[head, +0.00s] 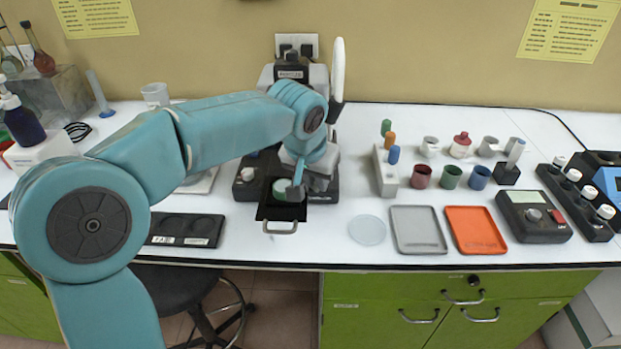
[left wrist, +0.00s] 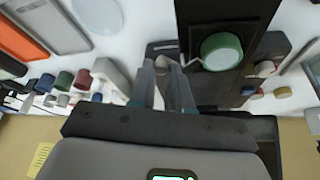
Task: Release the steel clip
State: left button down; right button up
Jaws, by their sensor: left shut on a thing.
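My left gripper (head: 298,185) is over the black drawer-like tray (head: 272,213) of the instrument at the back. In the left wrist view its two grey fingers (left wrist: 165,68) point at the edge of this dark tray (left wrist: 209,15). They are close together on the small steel clip (left wrist: 169,62), which is mostly hidden between them. My right gripper is in neither view.
The instrument (head: 291,73) stands against the wall, with a white upright lever (head: 338,68) on its right. A white block with coloured pegs (head: 385,172), a clear disc (head: 367,229), a grey tray (head: 418,229) and an orange tray (head: 474,230) lie to the right.

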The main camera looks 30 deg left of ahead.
pick_arm(q)
jog(key=n, duration=0.1)
jog(key=w+n+y, duration=0.1)
jog(key=n, duration=0.2)
jog(key=shift+w+d+r+n+g+y, duration=0.1)
jog(key=shift+w+d+n+g+y, duration=0.2)
jog(key=shift+w+y, duration=0.1)
jog(key=shift+a, duration=0.1)
dwell(0.4)
jog(key=c, duration=1.1)
grip_release()
jog(key=p+v, duration=0.2)
jog(key=v, duration=1.4)
jog(key=shift+r, duration=0.15)
